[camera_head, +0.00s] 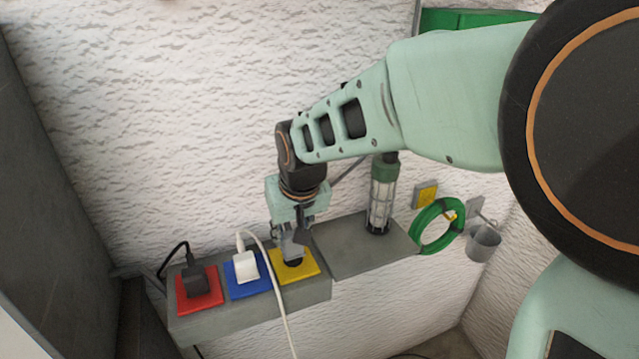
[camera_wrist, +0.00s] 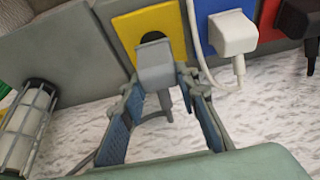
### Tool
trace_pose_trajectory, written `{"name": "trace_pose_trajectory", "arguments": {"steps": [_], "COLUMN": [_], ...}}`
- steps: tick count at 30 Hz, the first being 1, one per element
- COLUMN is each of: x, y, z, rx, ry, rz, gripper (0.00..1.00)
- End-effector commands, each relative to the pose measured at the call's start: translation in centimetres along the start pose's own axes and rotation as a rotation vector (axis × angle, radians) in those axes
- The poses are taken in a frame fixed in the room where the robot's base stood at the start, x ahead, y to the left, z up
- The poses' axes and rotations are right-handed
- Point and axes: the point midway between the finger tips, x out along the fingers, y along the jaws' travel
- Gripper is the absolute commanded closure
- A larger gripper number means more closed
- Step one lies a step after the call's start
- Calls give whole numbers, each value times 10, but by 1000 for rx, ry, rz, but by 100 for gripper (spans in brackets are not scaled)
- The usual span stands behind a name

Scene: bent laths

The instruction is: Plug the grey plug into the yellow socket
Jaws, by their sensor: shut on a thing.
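My gripper (camera_head: 291,235) is shut on the grey plug (camera_head: 294,249) above the yellow socket (camera_head: 308,264). In the wrist view the fingertips (camera_wrist: 158,80) grip the sides of the plug (camera_wrist: 155,62), whose grey cable curls down between the fingers. The plug lies over the lower part of the yellow socket (camera_wrist: 168,20), and the upper part of the dark round opening (camera_wrist: 152,37) shows past it. The plug's pins are hidden, and I cannot tell whether it touches the socket.
A white plug (camera_head: 246,267) sits in the blue socket (camera_head: 262,284), its cable hanging close to the yellow one. A black plug (camera_head: 196,280) sits in the red socket (camera_head: 214,299). A caged lamp (camera_head: 381,200) stands on the grey ledge (camera_head: 350,258), with a green hose coil (camera_head: 420,232) beyond.

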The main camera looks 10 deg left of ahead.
Motion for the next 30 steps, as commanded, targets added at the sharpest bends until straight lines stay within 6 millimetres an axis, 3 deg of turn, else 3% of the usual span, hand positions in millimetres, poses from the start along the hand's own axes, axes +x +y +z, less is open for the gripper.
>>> {"name": "trace_pose_trajectory", "arguments": {"steps": [6,30], "x": [13,13], "y": [0,0], "z": [6,5], "rx": [0,0], "ry": [0,1], "rz": [0,0], "gripper": [93,93]}}
